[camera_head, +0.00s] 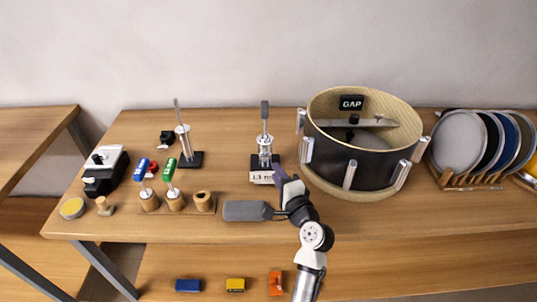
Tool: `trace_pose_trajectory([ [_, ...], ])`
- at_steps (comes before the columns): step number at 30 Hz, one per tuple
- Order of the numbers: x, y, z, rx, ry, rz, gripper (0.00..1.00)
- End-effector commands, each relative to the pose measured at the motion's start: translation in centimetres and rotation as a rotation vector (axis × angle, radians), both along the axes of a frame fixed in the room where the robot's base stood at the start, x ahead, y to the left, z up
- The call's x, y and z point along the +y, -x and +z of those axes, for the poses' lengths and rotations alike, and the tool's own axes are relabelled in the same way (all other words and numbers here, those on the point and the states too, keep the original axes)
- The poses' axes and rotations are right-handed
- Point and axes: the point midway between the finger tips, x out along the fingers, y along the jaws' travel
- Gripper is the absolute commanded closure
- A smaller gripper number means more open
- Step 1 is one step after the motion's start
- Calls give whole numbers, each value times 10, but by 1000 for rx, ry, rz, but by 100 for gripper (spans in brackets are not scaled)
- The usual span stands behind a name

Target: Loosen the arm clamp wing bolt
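A black drum shell (338,152) with a pale wooden rim and silver lugs stands on the bench, right of centre. A grey bar-like arm (388,123) crosses its inside, with a small dark part (353,119) near the middle. Which part is the clamp wing bolt I cannot tell at this size. My gripper (281,176) is left of the drum, low by its near left side and apart from the dark part inside. A purple piece shows at its tip. Its fingers are too small to show whether they are open or shut.
A silver device with a handle (265,150) stands just behind my gripper. A grey paddle (245,210) lies left of my wrist. Wooden holders (205,202) with green and blue-handled tools stand left. A rack of round pads (458,142) is right. The bench front right is clear.

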Motion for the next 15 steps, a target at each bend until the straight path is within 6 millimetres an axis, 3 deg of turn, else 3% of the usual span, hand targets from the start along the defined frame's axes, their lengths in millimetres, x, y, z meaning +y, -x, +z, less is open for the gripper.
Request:
trace_pose_trajectory([
  [6,18,-42,4,1,1,2,71],
  [15,30,-71,1,0,3,0,71],
])
